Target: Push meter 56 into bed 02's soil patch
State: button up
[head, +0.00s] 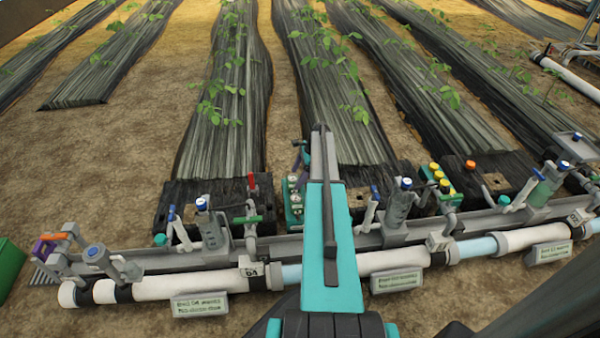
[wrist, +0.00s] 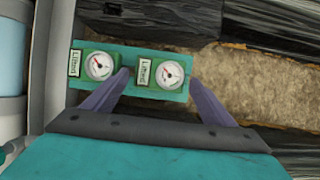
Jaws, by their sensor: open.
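Two round white dial meters on green plates sit side by side on a teal holder (wrist: 120,52) in the wrist view. The left meter (wrist: 98,66) is outside my fingers. My gripper (wrist: 158,76) is open, its purple fingers on either side of the right meter (wrist: 166,75). The meter labels are too small to read as numbers. In the head view the holder (head: 293,204) stands left of my teal arm, which hides most of the gripper. A tan soil patch (head: 497,183) shows in the black cover at the right; I cannot confirm its bed number.
A white pipe (head: 205,284) with valves and a grey rail crosses the front. Yellow-capped bottles (head: 437,174) stand right of my arm. Black-covered plant beds (head: 225,100) run away behind, with bare soil between. A green box (head: 10,272) is at far left.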

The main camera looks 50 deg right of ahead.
aim_at(295, 180)
jog(key=shift+b+x, duration=0.8)
jog(key=shift+x, duration=1.65)
jog(key=shift+c, duration=0.3)
jog(key=c, duration=0.8)
jog(key=shift+r+p, duration=4.45)
jog(key=shift+r, duration=1.1)
